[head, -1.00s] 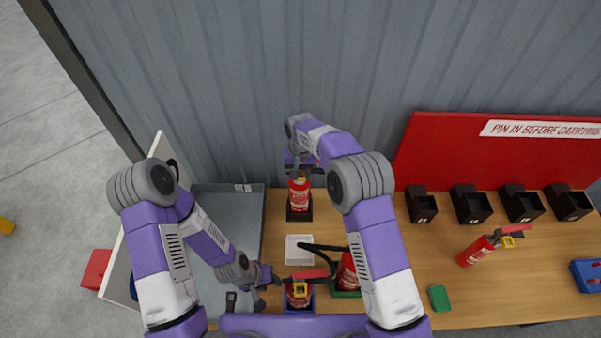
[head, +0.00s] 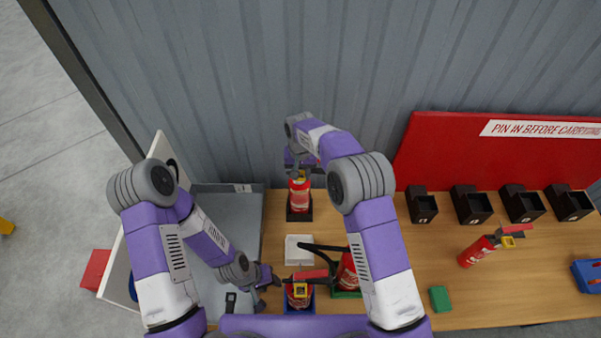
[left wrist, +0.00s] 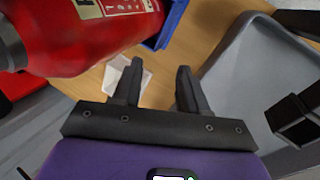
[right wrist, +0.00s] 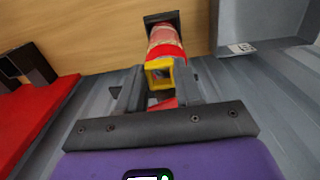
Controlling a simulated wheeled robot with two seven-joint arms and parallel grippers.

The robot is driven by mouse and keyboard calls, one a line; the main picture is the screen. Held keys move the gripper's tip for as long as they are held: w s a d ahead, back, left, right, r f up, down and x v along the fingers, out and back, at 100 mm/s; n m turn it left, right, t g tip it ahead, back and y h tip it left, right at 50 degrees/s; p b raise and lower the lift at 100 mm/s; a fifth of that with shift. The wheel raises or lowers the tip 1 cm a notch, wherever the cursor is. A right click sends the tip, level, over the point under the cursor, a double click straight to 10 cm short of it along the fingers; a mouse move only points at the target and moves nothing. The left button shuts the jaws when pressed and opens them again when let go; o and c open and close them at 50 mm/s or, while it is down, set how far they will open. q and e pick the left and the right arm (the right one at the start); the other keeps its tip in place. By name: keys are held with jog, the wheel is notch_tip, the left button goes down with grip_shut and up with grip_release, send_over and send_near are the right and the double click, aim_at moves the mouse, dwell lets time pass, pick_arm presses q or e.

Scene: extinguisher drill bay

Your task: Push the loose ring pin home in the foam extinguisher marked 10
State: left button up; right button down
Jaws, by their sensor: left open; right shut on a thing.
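A red extinguisher (head: 299,197) stands upright in a dark holder at the back of the bench. My right gripper (head: 304,165) is shut at its head; the right wrist view shows the fingers (right wrist: 160,88) around its yellow collar (right wrist: 159,72) and red lever. A second red extinguisher (head: 298,298) with a yellow collar and red lever stands in a blue holder at the front. My left gripper (head: 276,280) is open and empty just left of it. In the left wrist view that red body (left wrist: 85,35) fills the upper left. I cannot read a 10 or make out a ring pin.
A third extinguisher (head: 347,272) with a black hose stands in a green holder. A small white tray (head: 299,244) lies between. A large grey tray (head: 225,200) is at left. Another extinguisher (head: 480,249) lies tilted at right, before several black bins (head: 470,205).

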jog(key=c, duration=0.7)
grip_release()
notch_tip(320, 180, up, 8)
jog(key=shift+f+b, duration=0.25)
jog(key=shift+b, duration=0.2)
